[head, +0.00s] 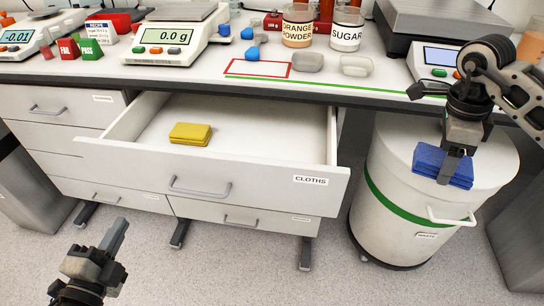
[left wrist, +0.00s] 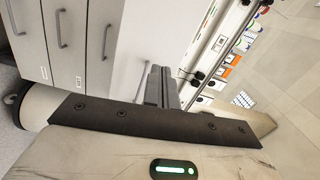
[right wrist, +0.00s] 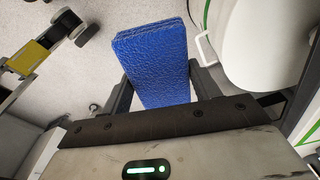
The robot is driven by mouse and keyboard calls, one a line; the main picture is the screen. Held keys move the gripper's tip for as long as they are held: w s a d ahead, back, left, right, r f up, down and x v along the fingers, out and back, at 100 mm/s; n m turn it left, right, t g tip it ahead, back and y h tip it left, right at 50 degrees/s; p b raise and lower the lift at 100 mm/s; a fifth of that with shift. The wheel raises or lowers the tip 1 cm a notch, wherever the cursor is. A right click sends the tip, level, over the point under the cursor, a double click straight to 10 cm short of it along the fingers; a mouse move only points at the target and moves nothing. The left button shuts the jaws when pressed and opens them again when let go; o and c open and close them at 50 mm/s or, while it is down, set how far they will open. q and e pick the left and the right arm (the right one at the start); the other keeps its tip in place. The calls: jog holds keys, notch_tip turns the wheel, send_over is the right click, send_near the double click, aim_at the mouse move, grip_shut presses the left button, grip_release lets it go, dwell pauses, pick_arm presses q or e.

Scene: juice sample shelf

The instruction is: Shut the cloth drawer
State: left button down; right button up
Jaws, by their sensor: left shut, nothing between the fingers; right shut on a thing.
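The cloth drawer (head: 250,174), labelled CLOTHS, is pulled out from under the bench. A folded yellow cloth (head: 190,134) lies inside it, left of the middle. The drawer's bar handle (head: 200,187) is on its white front. My left gripper (head: 118,235) is shut and empty, low in front of the drawer and to its left, apart from it. It also shows shut in the left wrist view (left wrist: 163,86). My right gripper (head: 450,165) is shut on a folded blue cloth (head: 442,166), right of the drawer. The blue cloth also shows in the right wrist view (right wrist: 152,62).
A white waste bin (head: 400,215) with a green band stands right of the drawer, below and behind the blue cloth. The bench top (head: 330,88) carries scales, jars and small blocks. Closed drawers (head: 50,140) are at the left. The floor in front is clear.

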pick_arm(q)
jog(key=m, duration=0.2)
pick_arm(e)
jog(key=shift+w+d+r+m, duration=0.15)
jog(key=shift+d+m, duration=0.25)
jog(key=shift+m, duration=0.6)
pick_arm(q)
jog(key=p, duration=0.1)
send_near(153, 173)
jog(key=shift+h, duration=0.3)
jog(key=w, duration=0.7)
jog(key=shift+w+d+r, duration=0.1)
jog(key=shift+w, duration=0.2)
pick_arm(e)
jog(key=shift+r, duration=0.55)
